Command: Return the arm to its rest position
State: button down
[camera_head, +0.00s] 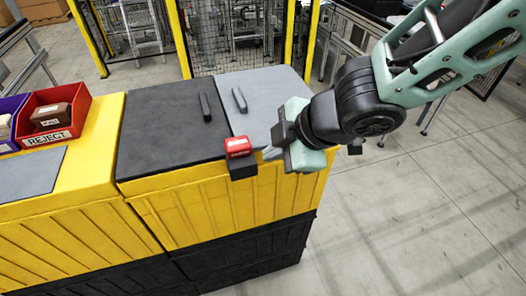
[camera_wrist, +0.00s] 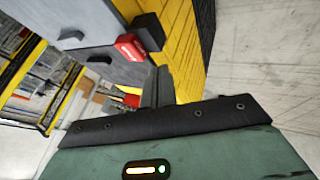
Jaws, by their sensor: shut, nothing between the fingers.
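My gripper (camera_head: 270,153) is at the right end of the yellow crate station, beside a small red block (camera_head: 238,147). Its fingers are shut and empty. In the wrist view the fingers (camera_wrist: 157,86) show together at the picture's middle, and the red block (camera_wrist: 131,47) lies past them, apart from them. The red block sits at a dark block (camera_head: 242,166) on the crate's front edge. My arm reaches in from the upper right of the head view.
A red REJECT bin (camera_head: 70,101) stands at the left. Yellow posts and mesh fencing are behind. Open floor (camera_head: 425,210) lies to the right.

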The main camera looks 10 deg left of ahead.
jog(key=shift+s+d+r, duration=0.15)
jog(key=shift+d+r, duration=0.25)
jog(key=shift+r, duration=0.1)
jog(key=s+d+f+m+t+h+b, duration=0.1)
jog(key=d+f+m+h+b, duration=0.1)
jog(key=d+m+b, duration=0.3)
jog(key=d+f+m+h+b, duration=0.1)
jog(key=d+f+m+h, duration=0.1)
jog(key=d, duration=0.4)
jog(key=s+d+f+m+g+h+b, duration=0.2)
jog(key=s+d+f+m+g+b, duration=0.1)
jog(key=s+d+m, duration=0.5)
jog(key=s+d+b, duration=0.1)
jog(key=s, duration=0.2)
jog(key=shift+s+d+g, duration=0.25)
jog(key=shift+s+g, duration=0.05)
